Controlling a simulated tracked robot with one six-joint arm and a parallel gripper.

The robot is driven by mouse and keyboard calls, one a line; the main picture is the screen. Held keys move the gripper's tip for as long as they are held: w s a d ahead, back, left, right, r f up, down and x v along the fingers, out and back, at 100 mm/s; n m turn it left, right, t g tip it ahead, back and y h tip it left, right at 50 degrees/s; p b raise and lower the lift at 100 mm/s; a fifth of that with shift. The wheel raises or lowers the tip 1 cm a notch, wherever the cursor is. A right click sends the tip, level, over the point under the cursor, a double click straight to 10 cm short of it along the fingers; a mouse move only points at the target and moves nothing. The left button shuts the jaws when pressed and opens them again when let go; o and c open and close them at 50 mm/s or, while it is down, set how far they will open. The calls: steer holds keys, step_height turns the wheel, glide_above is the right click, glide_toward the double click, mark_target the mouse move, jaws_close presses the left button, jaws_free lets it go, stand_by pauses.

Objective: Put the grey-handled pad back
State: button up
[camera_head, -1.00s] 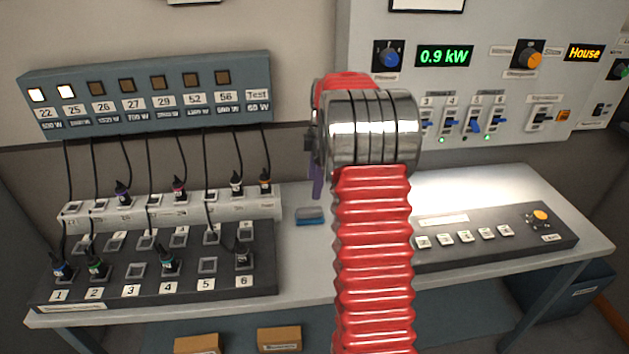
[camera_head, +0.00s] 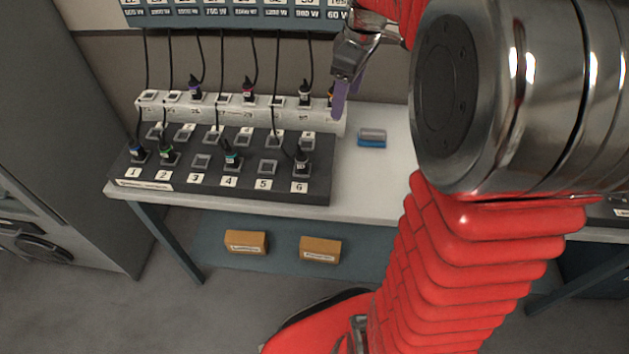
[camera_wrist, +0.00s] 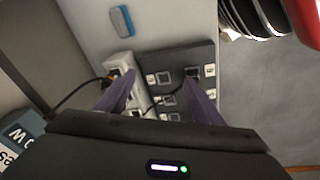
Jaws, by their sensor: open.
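The grey-handled pad (camera_head: 371,138), a small block with a blue base and a grey top, lies on the pale tabletop, right of the white socket strip. It also shows in the wrist view (camera_wrist: 122,20), at the top left beyond my fingers. My gripper (camera_head: 343,100) has purple fingers and hangs above the right end of the socket strip, left of the pad and apart from it. In the wrist view my gripper (camera_wrist: 159,76) is open, with nothing held between its fingers. Part of my arm hides the right side of the table.
The white socket strip (camera_head: 160,108) and the black numbered panel (camera_head: 320,185) carry several plugs with hanging black cords. Two cardboard boxes (camera_head: 246,242) (camera_head: 320,250) are under the table. A grey cabinet (camera_head: 60,130) stands at the left. The tabletop around the pad is clear.

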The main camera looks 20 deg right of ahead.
steer(key=s+a+m+t, duration=0.3)
steer(key=s+a+m, duration=0.4)
steer(key=s+a, duration=0.9)
steer(key=shift+s+a, duration=0.25)
steer(key=shift+s, duration=1.65)
steer(key=shift+f, duration=0.1)
steer(key=shift+c, duration=0.2)
